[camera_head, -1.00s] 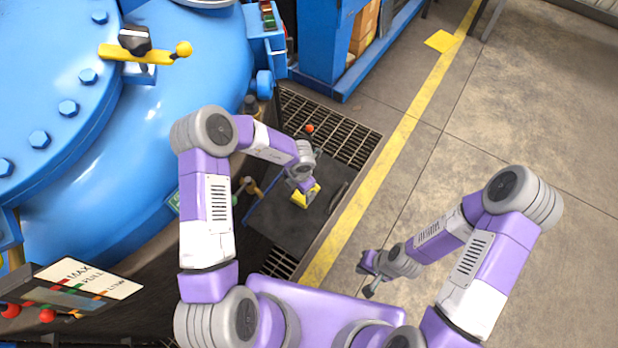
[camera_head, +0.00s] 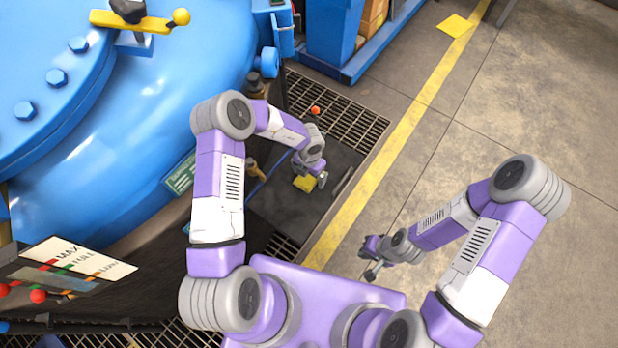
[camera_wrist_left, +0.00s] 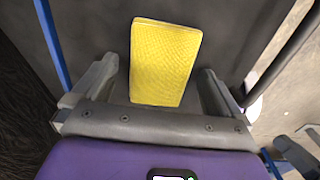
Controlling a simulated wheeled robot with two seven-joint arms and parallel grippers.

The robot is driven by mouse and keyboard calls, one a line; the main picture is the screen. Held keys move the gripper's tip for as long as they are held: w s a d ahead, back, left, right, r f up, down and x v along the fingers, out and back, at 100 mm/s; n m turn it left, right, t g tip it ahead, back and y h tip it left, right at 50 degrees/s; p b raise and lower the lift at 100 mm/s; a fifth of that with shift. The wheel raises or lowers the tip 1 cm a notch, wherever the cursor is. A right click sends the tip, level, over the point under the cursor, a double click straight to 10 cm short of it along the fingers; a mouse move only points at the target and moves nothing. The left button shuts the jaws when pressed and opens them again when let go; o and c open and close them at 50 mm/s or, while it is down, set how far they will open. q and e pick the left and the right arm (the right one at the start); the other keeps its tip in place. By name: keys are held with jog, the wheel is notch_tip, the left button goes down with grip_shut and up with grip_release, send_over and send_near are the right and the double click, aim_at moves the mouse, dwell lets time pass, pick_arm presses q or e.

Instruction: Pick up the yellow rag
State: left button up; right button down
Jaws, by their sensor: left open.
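The yellow rag (camera_head: 304,184) lies flat on a dark panel beside the blue vessel, partly hidden by my left gripper (camera_head: 313,176). In the left wrist view the rag (camera_wrist_left: 165,62) is a textured yellow rectangle. My left gripper (camera_wrist_left: 158,88) is open there, with one finger on each side of the rag's near end and gaps between. I cannot tell how high the fingers are above the panel. My right gripper (camera_head: 370,258) hangs empty over the floor to the right, its fingers apart.
The dark panel (camera_head: 290,212) has a handle bar on its right side. Floor grating (camera_head: 345,120) with a small red-orange ball (camera_head: 315,110) lies behind it. The large blue vessel (camera_head: 150,110) fills the left. A yellow floor line (camera_head: 400,145) borders clear concrete on the right.

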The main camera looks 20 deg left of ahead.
aim_at(309, 176)
pick_arm(q)
jog(key=shift+r, duration=0.1)
jog(key=c, duration=1.2)
notch_tip(309, 176, up, 10)
jog(key=p, duration=0.4)
jog(key=shift+c, duration=0.2)
jog(key=o, duration=0.4)
jog(key=shift+c, duration=1)
